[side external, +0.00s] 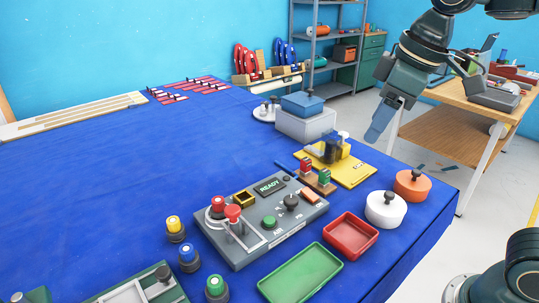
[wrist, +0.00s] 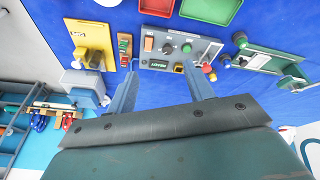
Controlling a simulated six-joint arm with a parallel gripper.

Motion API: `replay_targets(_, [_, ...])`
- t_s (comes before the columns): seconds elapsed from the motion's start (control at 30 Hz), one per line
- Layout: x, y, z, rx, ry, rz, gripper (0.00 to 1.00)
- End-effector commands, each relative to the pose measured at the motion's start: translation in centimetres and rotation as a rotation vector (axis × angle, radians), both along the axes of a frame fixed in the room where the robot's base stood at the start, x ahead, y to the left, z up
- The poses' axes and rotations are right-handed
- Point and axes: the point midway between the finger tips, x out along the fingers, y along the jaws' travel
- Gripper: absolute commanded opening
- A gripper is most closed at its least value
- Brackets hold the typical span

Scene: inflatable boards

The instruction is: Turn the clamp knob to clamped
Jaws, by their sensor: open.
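A grey control panel (side external: 245,252) lies on the blue table with a dark rotary knob (side external: 291,202). This is likely the clamp knob, but its markings are too small to read. The knob also shows in the wrist view (wrist: 167,47), beyond the fingertips. A small display (side external: 269,186) beside it reads READY. My gripper (side external: 379,125) is open and empty, raised off the table's right side, apart from the knob. In the wrist view my gripper (wrist: 160,88) has its two blue fingers spread, with the panel beyond them.
Nearby are a yellow fixture (side external: 357,172), a red tray (side external: 371,244), a green tray (side external: 319,258), and white (side external: 385,214) and orange (side external: 412,189) lidded pots. The table's middle left is clear.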

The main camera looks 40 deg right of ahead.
Motion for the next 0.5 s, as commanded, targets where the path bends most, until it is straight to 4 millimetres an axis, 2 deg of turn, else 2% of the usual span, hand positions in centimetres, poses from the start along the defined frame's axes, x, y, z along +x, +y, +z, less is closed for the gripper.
replay_targets(0.03, [1.2,0.8,0.2,-0.008,0.016,0.036,0.52])
replay_targets(0.23, [5.0,3.7,0.7,-0.045,0.07,0.178,0.52])
replay_targets(0.5, [9.8,8.4,0.1,-0.09,0.141,0.372,0.52])
